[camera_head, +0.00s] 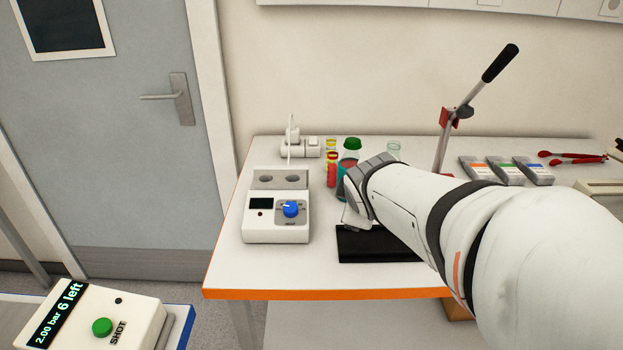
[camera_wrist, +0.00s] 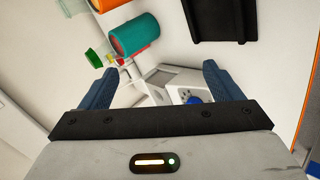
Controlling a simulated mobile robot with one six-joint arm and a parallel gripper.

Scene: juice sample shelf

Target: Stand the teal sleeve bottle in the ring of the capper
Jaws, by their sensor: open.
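The teal sleeve bottle (camera_head: 345,183) stands on the table just left of my wrist, with a green top above it; my arm hides part of it. In the wrist view its teal sleeve (camera_wrist: 136,36) shows above the fingers, apart from them. My gripper (camera_wrist: 158,68) is open, with nothing between its fingers. In the head view its fingers are largely hidden by my wrist. A lever press with a black handle (camera_head: 500,62), apparently the capper, stands behind my arm. Its ring and base are hidden.
A white device with a blue knob (camera_head: 291,209) stands at the left of the table. A black tray (camera_head: 365,247) lies in front. Small boxes (camera_head: 508,172) and red tongs (camera_head: 570,157) lie right.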

